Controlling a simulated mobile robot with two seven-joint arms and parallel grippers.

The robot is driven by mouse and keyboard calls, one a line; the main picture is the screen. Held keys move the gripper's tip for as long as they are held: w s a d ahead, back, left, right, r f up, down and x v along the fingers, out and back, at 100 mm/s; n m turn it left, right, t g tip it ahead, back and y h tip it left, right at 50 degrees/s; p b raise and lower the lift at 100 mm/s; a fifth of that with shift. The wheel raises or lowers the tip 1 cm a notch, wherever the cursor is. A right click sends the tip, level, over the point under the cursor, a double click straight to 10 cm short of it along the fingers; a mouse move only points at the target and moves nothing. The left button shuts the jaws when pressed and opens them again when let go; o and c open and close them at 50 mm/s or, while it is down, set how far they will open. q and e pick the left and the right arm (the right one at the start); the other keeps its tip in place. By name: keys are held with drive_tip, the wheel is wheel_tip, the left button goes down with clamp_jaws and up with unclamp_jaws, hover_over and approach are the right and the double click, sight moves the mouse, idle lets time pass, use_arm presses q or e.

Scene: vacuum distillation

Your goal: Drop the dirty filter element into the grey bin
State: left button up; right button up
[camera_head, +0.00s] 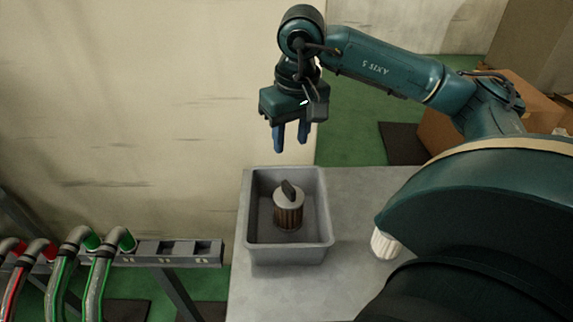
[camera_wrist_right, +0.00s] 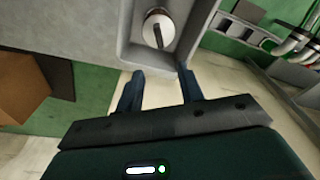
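The dirty filter element (camera_head: 289,214) stands upright inside the grey bin (camera_head: 289,255). It has a brown pleated body, a pale top cap and a dark handle. In the right wrist view the filter element (camera_wrist_right: 158,30) shows from above, in the bin (camera_wrist_right: 128,48). My right gripper (camera_head: 291,148) is open and empty, raised above and behind the bin, apart from the filter. Its two blue fingers (camera_wrist_right: 161,82) are spread in the right wrist view. My left gripper is not in view.
The bin sits on a grey table (camera_head: 350,200). A white ribbed object (camera_head: 385,244) stands to the right, partly hidden by my arm. A rack with hoses (camera_head: 100,260) is at the left. A wall (camera_head: 150,90) and cardboard boxes (camera_head: 445,140) are behind.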

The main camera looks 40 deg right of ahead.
use_arm(q)
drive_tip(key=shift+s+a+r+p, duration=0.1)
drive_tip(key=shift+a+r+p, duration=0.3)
drive_tip(key=shift+p, duration=0.8)
use_arm(e)
wheel_tip(320, 180, up, 11)
drive_tip(key=s, duration=0.1)
drive_tip(key=shift+s+a, duration=0.15)
